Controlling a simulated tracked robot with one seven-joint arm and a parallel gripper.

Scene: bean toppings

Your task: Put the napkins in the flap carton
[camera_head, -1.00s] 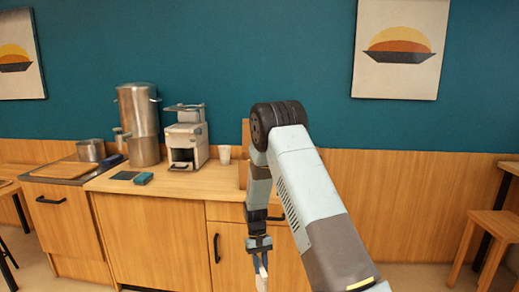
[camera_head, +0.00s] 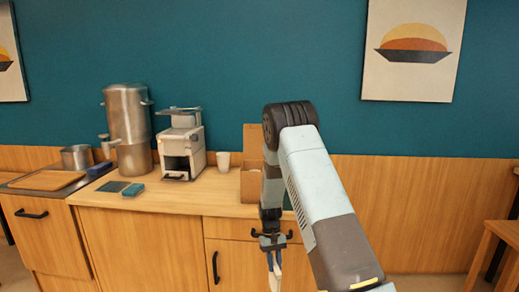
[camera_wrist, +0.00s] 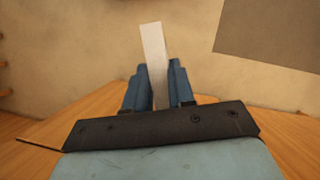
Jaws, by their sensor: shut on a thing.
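My gripper (camera_head: 275,262) hangs low in front of the wooden counter's drawer and cabinet fronts, pointing down. It is shut on a thin white piece, likely the napkins (camera_head: 275,281), which hangs below the fingers. In the wrist view, the white strip of napkins (camera_wrist: 153,40) sticks out between the blue fingers of my gripper (camera_wrist: 156,76), slightly tilted. The flap carton (camera_head: 250,186) is a brown cardboard box on the right end of the counter, with a flap standing upright at its back. My arm hides its right side, and its inside is not visible.
On the counter (camera_head: 205,198) stand a white cup (camera_head: 223,162), a grey machine (camera_head: 182,146) and a metal urn (camera_head: 128,128). A teal block (camera_head: 133,189) and a dark flat piece (camera_head: 113,186) lie near the front edge. A stool (camera_head: 500,240) stands at the right.

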